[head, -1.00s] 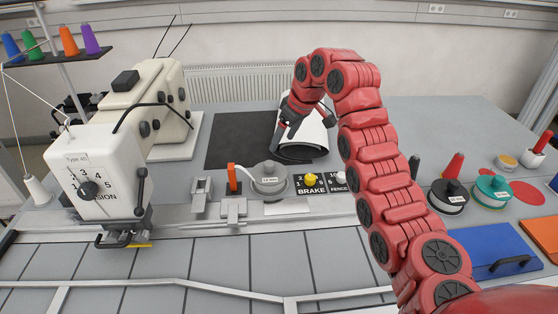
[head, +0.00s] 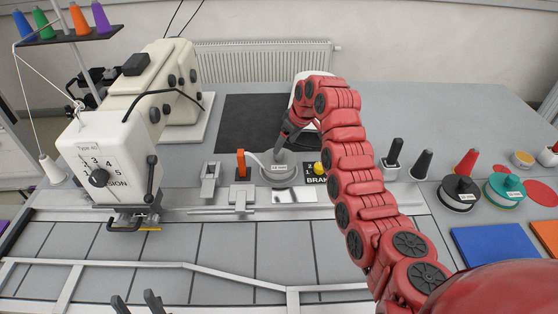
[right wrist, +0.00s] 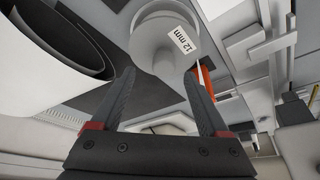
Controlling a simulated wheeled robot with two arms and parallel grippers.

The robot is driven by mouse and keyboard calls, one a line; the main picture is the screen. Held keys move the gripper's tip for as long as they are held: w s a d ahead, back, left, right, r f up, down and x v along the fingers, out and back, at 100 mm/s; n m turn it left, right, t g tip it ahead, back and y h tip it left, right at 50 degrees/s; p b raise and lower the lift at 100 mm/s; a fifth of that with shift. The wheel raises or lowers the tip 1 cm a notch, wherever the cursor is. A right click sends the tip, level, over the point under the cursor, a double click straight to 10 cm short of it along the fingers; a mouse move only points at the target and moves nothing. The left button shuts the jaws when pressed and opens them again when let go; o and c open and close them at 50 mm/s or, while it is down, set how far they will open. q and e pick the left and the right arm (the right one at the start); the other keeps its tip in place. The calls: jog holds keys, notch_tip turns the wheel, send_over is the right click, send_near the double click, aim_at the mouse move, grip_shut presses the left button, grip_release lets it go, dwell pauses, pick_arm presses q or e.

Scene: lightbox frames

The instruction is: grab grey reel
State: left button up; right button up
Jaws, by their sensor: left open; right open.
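The grey reel (head: 270,176) stands on the table beside the orange post, with a white label and a knob on top. In the right wrist view the grey reel (right wrist: 150,42) carries a "12 mm" label and lies just beyond the fingertips, its knob between them. My right gripper (head: 283,148) is open and empty, pointing down right at the reel's knob; its open fingers (right wrist: 160,78) show in the right wrist view. Whether they touch the reel I cannot tell. My left gripper (head: 137,303) is open at the bottom edge, far from the reel.
The orange post (head: 240,163) and metal guides (head: 210,180) stand left of the reel. A brake panel with a yellow knob (head: 319,168) is close on its right. The sewing machine (head: 110,150) is at left. A black reel (head: 458,194) and a green reel (head: 505,190) stand at right.

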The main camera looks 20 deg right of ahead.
aim_at(279, 160)
jog(key=shift+a+f, duration=0.1)
jog(key=shift+f, duration=0.15)
jog(key=p+x, duration=0.3)
jog(key=x, duration=0.1)
jog(key=shift+w+a, duration=0.15)
jog(key=shift+a, duration=0.2)
jog(key=shift+w+a+f, duration=0.1)
jog(key=shift+w+f, duration=0.1)
jog(key=shift+f, duration=0.4)
grip_shut()
jog(key=shift+r, duration=0.1)
dwell(0.5)
